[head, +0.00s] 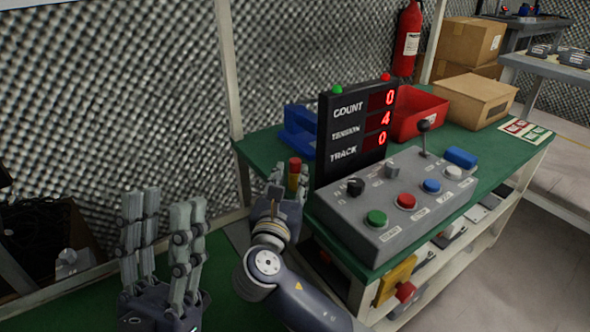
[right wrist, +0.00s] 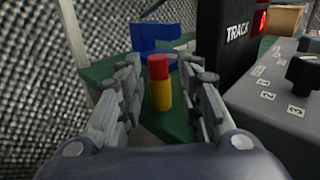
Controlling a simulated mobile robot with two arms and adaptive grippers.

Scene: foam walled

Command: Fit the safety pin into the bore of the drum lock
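A pin-like piece with a red top and a yellow lower part (right wrist: 160,84) stands upright between the fingers of my right gripper (right wrist: 160,95). Green surface shows on both sides of it, so the fingers look apart from it. Its red top (head: 294,167) also shows in the head view, at the left part of the green table, beside the display. My right gripper (head: 288,182) is around it there. My left gripper (head: 165,225) is open and empty at the lower left, fingers pointing up. I cannot make out the drum lock or its bore for sure.
A black display (head: 352,132) reads COUNT 0, TENSION 4, TRACK 0. A grey button panel (head: 345,215) stands right of my right gripper. A blue holder (head: 298,130) is behind it. A red bin (head: 425,112) and cardboard box (head: 475,98) stand further back. Foam walling is at the left.

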